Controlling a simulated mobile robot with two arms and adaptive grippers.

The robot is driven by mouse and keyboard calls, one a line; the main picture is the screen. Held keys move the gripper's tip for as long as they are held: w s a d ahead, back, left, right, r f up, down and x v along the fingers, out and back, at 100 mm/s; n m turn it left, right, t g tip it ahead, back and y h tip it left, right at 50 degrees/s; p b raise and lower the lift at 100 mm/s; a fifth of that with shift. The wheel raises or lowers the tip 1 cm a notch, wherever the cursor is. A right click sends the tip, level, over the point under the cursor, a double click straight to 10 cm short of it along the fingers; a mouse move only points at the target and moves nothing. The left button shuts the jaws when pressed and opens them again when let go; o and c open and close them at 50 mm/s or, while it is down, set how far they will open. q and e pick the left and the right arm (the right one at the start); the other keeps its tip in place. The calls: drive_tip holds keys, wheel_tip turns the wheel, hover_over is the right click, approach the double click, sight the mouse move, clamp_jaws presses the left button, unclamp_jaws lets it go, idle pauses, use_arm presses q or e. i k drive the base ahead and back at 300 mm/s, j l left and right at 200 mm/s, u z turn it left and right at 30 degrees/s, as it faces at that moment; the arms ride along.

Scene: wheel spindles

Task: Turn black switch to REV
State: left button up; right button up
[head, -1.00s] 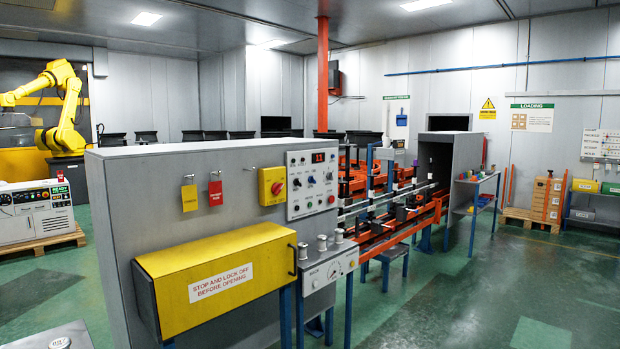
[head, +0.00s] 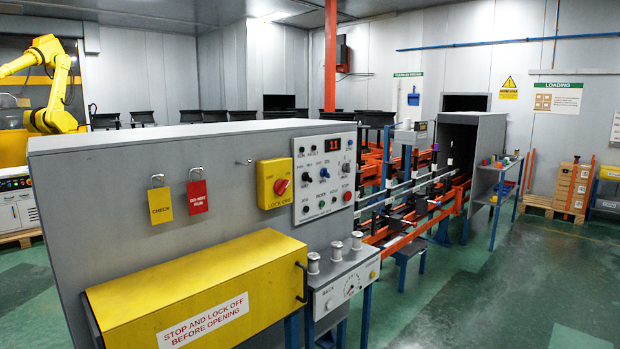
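A light grey control panel (head: 324,178) is mounted at the right end of a grey cabinet front. A small black switch (head: 306,179) sits at the left of its knob row, beside a blue knob (head: 324,173). Tiny labels stand around the black switch, but they are too small to read, and I cannot tell which way it points. A red display (head: 333,143) above reads 11. Neither of my grippers is in view.
A yellow lock-off box with a red knob (head: 281,187) is left of the panel. A yellow guard cover (head: 200,290) and a small box with a dial (head: 352,286) stick out below. Green floor (head: 480,290) is open at the right.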

sight(305, 176)
drive_tip(key=i+l+u, duration=0.1)
drive_tip(key=i+l, duration=0.2)
drive_tip(key=i+l+u, duration=0.15)
drive_tip(key=i+l, duration=0.15)
drive_tip(key=i+l+u, duration=0.1)
drive_tip(key=i+l, duration=0.15)
drive_tip(key=l, duration=0.25)
drive_tip(key=i+l+u, duration=0.1)
drive_tip(key=i+l, duration=0.15)
drive_tip(key=l, duration=0.15)
